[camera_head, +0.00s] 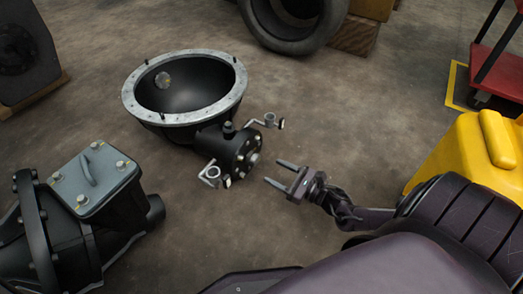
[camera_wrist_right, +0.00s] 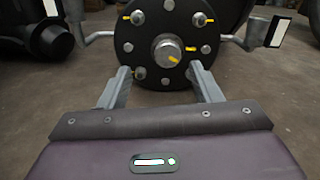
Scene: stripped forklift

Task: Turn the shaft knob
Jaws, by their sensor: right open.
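The shaft knob (camera_head: 254,158) is a short silver cylinder at the centre of a round black flange (camera_head: 241,146), on the side of a black bowl-shaped housing. In the right wrist view the knob (camera_wrist_right: 168,50) faces me, ringed by several bolts with yellow marks. My right gripper (camera_head: 272,171) is open and empty, its fingers pointing at the flange, a short gap from it. In the wrist view the fingertips (camera_wrist_right: 160,68) lie to either side of and below the knob. My left gripper is not in view.
Bent metal handles (camera_head: 210,175) stick out on both sides of the flange. The housing's grey rim (camera_head: 180,119) is behind it. A black gearbox (camera_head: 100,210) stands at left, a yellow container (camera_head: 462,150) at right. The concrete floor between is clear.

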